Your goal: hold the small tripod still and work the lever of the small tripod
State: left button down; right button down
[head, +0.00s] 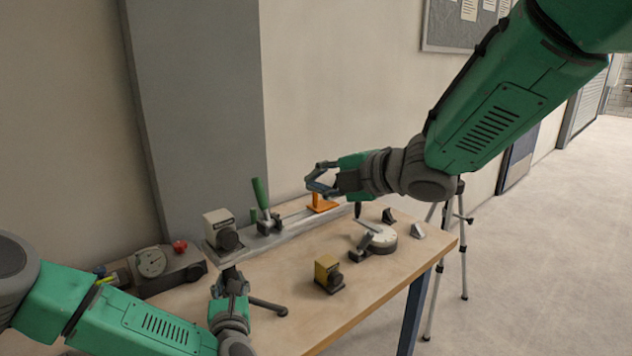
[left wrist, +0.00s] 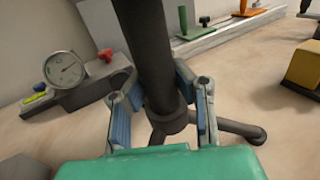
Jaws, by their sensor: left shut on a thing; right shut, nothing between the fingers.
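The small tripod (head: 268,305) stands on the wooden table at the front left, dark, with splayed legs. In the left wrist view its dark column (left wrist: 150,50) runs upright between the fingers, with a collar and legs (left wrist: 240,130) below. My left gripper (head: 236,284) is shut on this column; it also shows in the left wrist view (left wrist: 163,95). I cannot make out the tripod's lever. My right gripper (head: 313,178) is shut and empty, above the back of the table near the orange clamp, well to the right of the small tripod.
A grey block with a dark knob (head: 221,231) shows just above my left gripper. A green-handled clamp (head: 263,205) and an orange clamp (head: 321,204) stand along the back rail. A dial gauge (head: 151,263) is at left. A yellow block (head: 327,272) and round dial (head: 378,237) stand on the table.

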pick_arm(q)
jog(key=c, duration=1.3)
grip_release()
